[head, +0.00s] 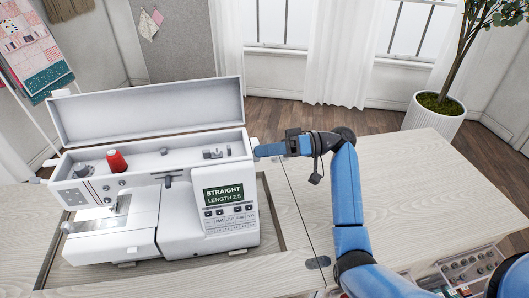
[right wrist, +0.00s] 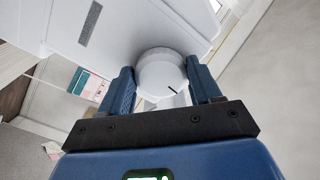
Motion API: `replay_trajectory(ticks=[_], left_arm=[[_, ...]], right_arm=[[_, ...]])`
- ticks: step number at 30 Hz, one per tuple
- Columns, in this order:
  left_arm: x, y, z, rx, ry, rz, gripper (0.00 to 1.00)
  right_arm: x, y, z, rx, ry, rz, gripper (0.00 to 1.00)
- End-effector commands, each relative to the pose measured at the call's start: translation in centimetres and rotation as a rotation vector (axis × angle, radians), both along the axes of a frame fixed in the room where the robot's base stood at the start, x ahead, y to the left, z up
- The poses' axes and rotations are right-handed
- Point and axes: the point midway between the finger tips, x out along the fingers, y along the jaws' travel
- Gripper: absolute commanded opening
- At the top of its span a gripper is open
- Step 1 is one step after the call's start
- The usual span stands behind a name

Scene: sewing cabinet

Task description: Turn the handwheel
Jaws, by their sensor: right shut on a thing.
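The white sewing machine (head: 183,200) stands in the cabinet's cut-out with its top lid raised. Its display reads STRAIGHT, LENGTH 2.5. The round white handwheel (right wrist: 160,75) with a short dark mark shows in the right wrist view, on the machine's side. My right gripper (head: 262,150) reaches the machine's right side in the head view. In the right wrist view my right gripper (right wrist: 160,88) has one blue finger on each side of the handwheel and is shut on it. My left gripper is not in view.
The pale wooden cabinet top (head: 420,180) is clear to the right of the machine. A red thread spool (head: 116,161) stands in the machine's open top. A drawer of small items (head: 470,268) shows at the lower right. A potted plant (head: 434,112) stands behind.

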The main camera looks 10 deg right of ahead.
Motion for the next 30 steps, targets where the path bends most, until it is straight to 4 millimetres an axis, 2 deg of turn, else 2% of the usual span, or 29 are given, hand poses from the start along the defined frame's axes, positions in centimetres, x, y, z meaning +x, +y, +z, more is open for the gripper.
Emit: replay_trajectory(ticks=[7,8,12,23,30], left_arm=[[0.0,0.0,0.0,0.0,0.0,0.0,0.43],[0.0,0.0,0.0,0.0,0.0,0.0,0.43],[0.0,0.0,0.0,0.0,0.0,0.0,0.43],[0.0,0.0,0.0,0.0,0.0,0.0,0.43],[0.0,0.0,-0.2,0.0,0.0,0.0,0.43]], right_arm=[[-0.1,0.0,-0.2,-0.003,0.004,0.003,0.33],[-0.1,0.0,-0.2,-0.004,0.004,0.003,0.65],[-0.1,0.0,-0.2,-0.002,0.003,0.002,0.86],[0.0,-0.2,-0.1,-0.001,0.002,0.0,0.87],[0.0,-2.9,-0.1,-0.001,0.003,-0.003,0.87]])
